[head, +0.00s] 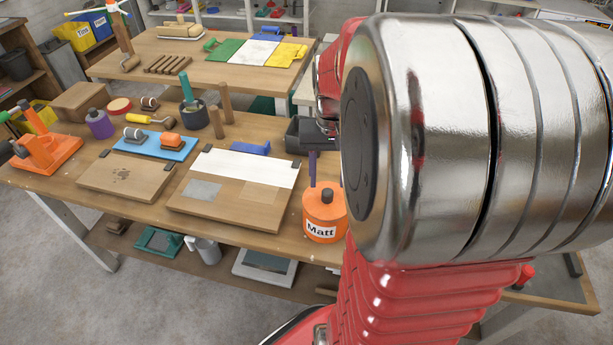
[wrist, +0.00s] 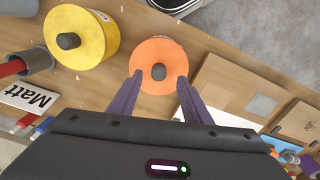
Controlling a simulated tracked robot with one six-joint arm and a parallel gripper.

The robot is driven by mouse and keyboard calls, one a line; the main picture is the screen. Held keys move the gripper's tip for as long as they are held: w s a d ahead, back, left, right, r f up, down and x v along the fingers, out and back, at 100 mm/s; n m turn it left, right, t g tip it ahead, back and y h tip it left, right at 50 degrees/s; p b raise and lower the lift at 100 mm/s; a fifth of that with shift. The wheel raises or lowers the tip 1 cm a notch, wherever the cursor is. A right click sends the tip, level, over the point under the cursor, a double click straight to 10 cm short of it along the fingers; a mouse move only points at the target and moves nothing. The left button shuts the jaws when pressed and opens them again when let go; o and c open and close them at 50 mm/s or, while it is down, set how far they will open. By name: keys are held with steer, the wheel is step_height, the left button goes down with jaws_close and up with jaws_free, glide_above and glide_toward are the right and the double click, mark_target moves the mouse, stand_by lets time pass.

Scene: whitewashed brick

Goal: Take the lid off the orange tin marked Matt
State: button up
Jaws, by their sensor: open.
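The orange tin marked Matt (head: 324,222) stands upright at the front edge of the workbench in the head view. Its round orange lid (wrist: 161,53) is on, with a dark knob (wrist: 158,72) in the middle. My gripper (wrist: 160,79) is open and points down over the tin. In the wrist view its purple fingers appear on either side of the knob, apart from it. In the head view my gripper (head: 327,172) is just above the lid, and my arm hides part of it. I cannot tell the exact height of the fingertips over the lid.
A yellow tin (wrist: 90,32) with a dark knob stands beside the orange one. A card reading Matt (wrist: 27,97), several markers and a grey pot (wrist: 38,60) are nearby. A wooden board (head: 190,203) with white and grey sheets lies left of the tin in the head view.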

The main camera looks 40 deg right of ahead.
mark_target(327, 192)
steer(key=shift+f, duration=0.3)
steer(key=shift+w+d+f, duration=0.1)
steer(key=shift+f, duration=2.5)
steer(key=shift+c, duration=0.2)
jaws_close()
